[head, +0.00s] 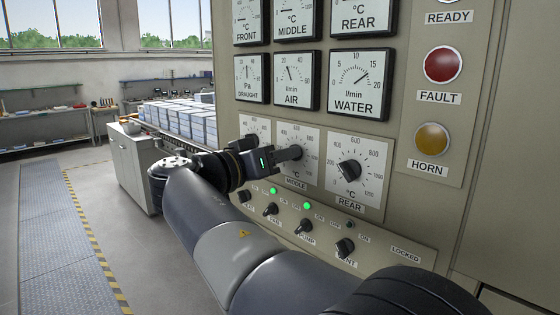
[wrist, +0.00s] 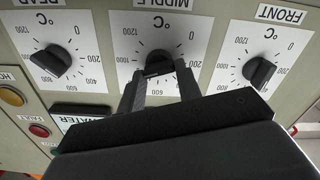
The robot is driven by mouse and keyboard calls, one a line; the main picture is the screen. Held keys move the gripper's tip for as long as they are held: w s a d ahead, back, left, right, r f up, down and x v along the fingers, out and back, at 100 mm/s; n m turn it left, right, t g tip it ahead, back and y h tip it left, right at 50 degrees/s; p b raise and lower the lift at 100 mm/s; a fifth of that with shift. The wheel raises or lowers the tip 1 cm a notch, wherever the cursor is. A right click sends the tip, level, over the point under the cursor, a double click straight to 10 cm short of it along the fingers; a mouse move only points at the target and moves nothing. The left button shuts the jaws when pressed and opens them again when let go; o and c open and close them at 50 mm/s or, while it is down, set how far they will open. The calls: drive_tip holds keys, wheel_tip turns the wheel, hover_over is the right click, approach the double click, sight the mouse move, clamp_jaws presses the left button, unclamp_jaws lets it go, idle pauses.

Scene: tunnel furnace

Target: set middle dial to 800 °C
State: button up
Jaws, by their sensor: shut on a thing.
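The middle dial is a black knob (wrist: 158,62) on a white scale plate marked in °C, which shows upside down in the wrist view. In the head view its plate (head: 307,172) is partly covered by my gripper (head: 292,153), and the knob is hidden. My gripper (wrist: 158,78) is shut on the middle knob, with one finger on each side of it. I cannot read which number the knob points to.
The rear dial (head: 348,169) is right of the middle one in the head view. The front dial (wrist: 260,71) is on the other side. Below are several black switches (head: 305,226) with green lights. Gauges (head: 360,82) hang above; fault (head: 443,64) and horn (head: 432,138) buttons are at right.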

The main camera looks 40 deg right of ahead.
drive_tip(key=n, duration=0.4)
drive_tip(key=shift+w+n, duration=0.1)
drive_tip(key=shift+n, duration=0.3)
idle(0.4)
drive_tip(key=o, duration=1)
drive_tip(key=a, duration=0.3)
drive_tip(key=s+a+b, duration=0.1)
drive_tip(key=a, duration=0.3)
drive_tip(key=a+b, duration=0.1)
drive_tip(key=a, duration=0.2)
drive_tip(key=shift+s+a, duration=0.25)
drive_tip(key=shift+a, duration=0.15)
